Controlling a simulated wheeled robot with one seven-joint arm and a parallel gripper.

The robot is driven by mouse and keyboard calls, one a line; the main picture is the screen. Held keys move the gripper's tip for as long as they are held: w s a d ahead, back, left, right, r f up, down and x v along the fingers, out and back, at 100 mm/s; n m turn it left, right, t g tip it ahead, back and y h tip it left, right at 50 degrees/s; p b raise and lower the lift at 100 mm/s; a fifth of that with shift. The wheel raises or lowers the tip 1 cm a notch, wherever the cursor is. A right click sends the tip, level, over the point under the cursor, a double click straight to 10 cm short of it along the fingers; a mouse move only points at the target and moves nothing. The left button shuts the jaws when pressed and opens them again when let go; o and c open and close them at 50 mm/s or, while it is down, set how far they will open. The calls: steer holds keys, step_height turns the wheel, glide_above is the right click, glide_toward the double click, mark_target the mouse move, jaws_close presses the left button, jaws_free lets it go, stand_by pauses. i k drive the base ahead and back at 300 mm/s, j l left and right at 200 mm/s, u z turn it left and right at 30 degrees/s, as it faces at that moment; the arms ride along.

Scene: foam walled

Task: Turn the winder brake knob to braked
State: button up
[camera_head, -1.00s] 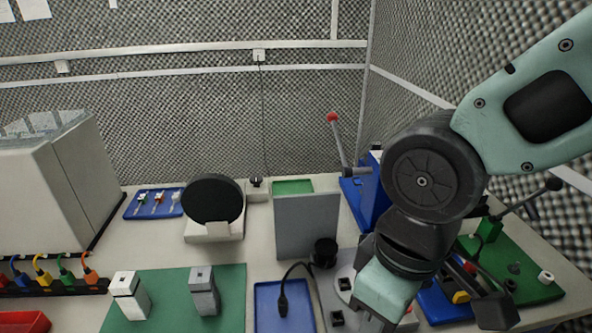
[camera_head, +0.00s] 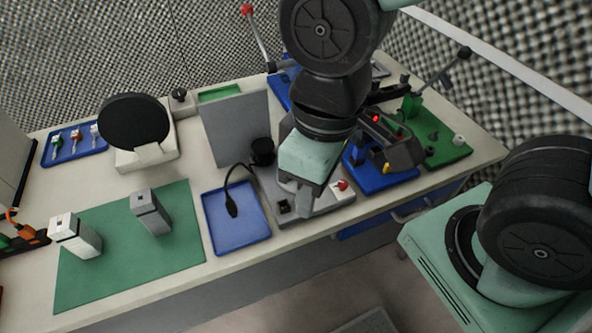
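A grey machine base (camera_head: 263,180) stands near the front edge of the table, right of the blue tray. It carries a black round part (camera_head: 262,151) at its back left, a small black square part (camera_head: 284,206) at its front and a red knob (camera_head: 341,185) on a white block at its right. I cannot tell for certain which part is the winder brake knob, nor its setting. My gripper (camera_head: 305,205) points down over the middle of this base, between the black square part and the red knob. Its fingers are small and seen from behind, and my arm hides part of the base.
A blue tray (camera_head: 216,232) with a black cable end lies left of the base. A grey upright panel (camera_head: 236,128) stands behind. A dark device with a red light (camera_head: 376,119) sits close at right, on a blue tray (camera_head: 372,184). A green mat (camera_head: 100,275) holds two grey blocks.

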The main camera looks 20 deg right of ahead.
mark_target(343, 184)
steer(key=j+z, duration=0.2)
steer(key=z, duration=0.2)
steer(key=k+j+z, duration=0.1)
steer(key=z, duration=0.3)
steer(key=k+j+z, duration=0.1)
steer(key=z, duration=0.3)
